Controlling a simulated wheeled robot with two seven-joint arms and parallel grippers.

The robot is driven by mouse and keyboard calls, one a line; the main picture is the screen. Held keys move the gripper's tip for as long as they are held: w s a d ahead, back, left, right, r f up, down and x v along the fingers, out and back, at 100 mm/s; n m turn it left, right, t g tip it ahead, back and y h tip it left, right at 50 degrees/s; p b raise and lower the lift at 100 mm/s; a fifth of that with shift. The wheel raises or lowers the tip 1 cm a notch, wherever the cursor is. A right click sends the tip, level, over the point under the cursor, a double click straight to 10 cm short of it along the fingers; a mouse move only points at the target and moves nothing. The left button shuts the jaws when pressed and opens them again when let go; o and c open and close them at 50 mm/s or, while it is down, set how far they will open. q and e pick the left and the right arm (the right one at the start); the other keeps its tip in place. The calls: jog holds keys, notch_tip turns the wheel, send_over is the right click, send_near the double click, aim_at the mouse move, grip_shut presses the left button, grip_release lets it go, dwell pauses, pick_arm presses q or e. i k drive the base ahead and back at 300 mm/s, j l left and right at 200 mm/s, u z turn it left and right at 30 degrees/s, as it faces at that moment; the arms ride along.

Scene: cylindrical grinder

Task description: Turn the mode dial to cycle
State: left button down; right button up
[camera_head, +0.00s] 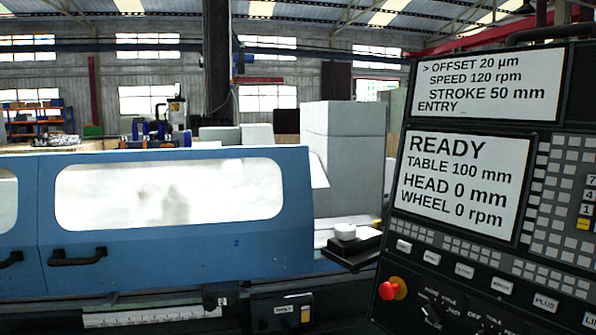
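The dark control panel (396,258) stands at the right, tilted in the view. Near its bottom edge is a black rotary dial (432,314) with small white lettering around it, probably the mode dial. The lettering is too small to read, so its setting cannot be told. Another dial (489,324) with small white markings sits to its right, partly cut off by the frame's bottom edge. Neither of my grippers is in view, and nothing touches the dials.
A red stop button (392,288) sticks out left of the dials. The upper screen (490,80) shows OFFSET, SPEED and STROKE; the lower screen (462,185) reads READY. A row of keys (464,270) lies above the dials. The blue grinder cover (200,260) fills the left.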

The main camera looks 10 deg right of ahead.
aim_at(435, 312)
jog(key=z, duration=1.45)
